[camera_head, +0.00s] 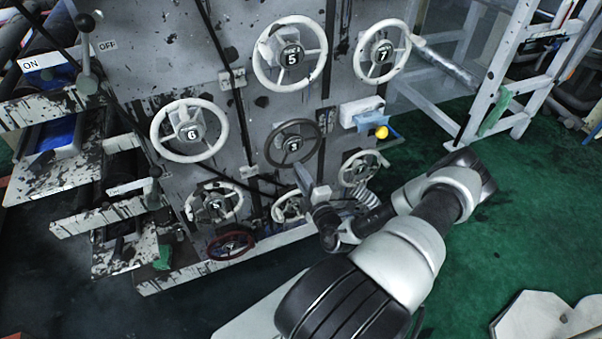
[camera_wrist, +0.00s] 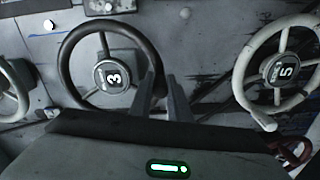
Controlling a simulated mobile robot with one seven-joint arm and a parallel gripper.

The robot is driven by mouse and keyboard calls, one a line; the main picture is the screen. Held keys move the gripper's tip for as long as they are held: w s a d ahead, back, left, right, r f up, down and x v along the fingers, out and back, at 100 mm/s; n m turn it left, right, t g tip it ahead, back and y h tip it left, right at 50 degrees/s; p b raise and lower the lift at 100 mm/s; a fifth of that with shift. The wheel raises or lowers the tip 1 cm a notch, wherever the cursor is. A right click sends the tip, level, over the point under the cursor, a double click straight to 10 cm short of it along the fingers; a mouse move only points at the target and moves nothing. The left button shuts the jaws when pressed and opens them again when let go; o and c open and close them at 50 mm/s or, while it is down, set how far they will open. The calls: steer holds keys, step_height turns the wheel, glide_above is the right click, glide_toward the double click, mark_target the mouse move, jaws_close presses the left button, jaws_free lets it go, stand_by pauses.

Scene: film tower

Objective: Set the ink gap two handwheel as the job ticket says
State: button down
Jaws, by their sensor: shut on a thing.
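Several handwheels stand on the grey machine panel; I cannot read which is labelled ink gap two. A dark handwheel (camera_head: 273,133) is in the middle of the panel; its hub shows 3 in the wrist view (camera_wrist: 66,58). My gripper (camera_head: 303,176) is at the dark wheel's lower rim in the head view. In the wrist view my fingers (camera_wrist: 162,88) are at the wheel's lower right rim, shut on it; the exact contact is hard to see. No readable job ticket shows.
White handwheels surround it, reading 5 (camera_head: 256,68), 7 (camera_head: 358,62) and 6 (camera_head: 154,133), with more below. A red handwheel (camera_head: 231,257) is low on the panel. A yellow ball knob (camera_head: 382,132) juts out at the right. A white ladder-like frame (camera_head: 494,90) stands right; green floor is open.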

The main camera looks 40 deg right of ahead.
steer(key=c, duration=1.7)
jaws_free()
steer(key=shift+o, duration=0.2)
steer(key=shift+s, duration=0.15)
steer(key=p+v, duration=0.1)
steer(key=v, duration=1.6)
steer(key=shift+p, duration=0.3)
